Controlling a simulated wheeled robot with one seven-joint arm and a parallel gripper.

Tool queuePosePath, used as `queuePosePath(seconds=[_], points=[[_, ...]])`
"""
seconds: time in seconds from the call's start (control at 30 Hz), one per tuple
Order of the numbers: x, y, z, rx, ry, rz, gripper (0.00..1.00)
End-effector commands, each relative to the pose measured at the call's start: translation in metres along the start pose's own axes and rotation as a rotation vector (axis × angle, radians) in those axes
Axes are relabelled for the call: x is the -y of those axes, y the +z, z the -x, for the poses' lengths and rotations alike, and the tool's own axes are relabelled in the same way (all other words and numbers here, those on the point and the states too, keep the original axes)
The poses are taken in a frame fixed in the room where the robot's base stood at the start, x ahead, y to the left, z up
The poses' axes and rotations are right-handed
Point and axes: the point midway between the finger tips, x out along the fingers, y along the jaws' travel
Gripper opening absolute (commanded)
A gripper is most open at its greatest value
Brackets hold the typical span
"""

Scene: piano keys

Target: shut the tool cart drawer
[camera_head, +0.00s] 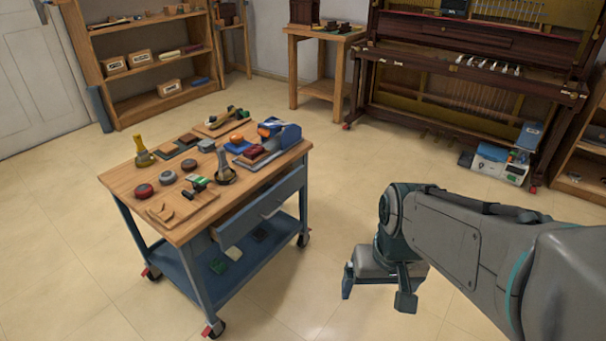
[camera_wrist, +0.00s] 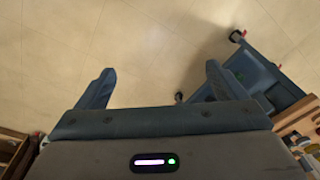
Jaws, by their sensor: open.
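The tool cart (camera_head: 150,184) has a wooden top, a blue-grey frame and a lower shelf, and stands left of centre in the head view. Its blue-grey drawer (camera_head: 275,203) sits under the top on the side facing right, with a light handle on its front. The drawer stands out from the cart, with a dark opening along its top. My gripper (camera_head: 376,292) is open and empty, low over the floor to the right of the cart, apart from the drawer. In the wrist view, its fingers (camera_wrist: 160,72) are spread over bare floor. Part of the cart (camera_wrist: 262,75) shows at right there.
Tools, tins and a yellow bottle (camera_head: 143,152) crowd the cart top. The cart stands on casters. An opened upright piano (camera_head: 450,75) is at the back right, a wooden shelf (camera_head: 150,70) at the back left. The floor (camera_head: 335,200) between cart and gripper is clear.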

Motion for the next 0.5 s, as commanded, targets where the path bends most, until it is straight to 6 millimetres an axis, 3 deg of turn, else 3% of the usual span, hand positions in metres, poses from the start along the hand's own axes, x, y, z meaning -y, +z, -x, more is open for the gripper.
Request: queuePosePath(seconds=[0.27, 0.5], points=[[0.057, -0.038, -0.047, 0.215, -0.277, -0.290, 0.98], [0.107, -0.095, -0.088, 0.420, -0.577, -0.619, 0.98]])
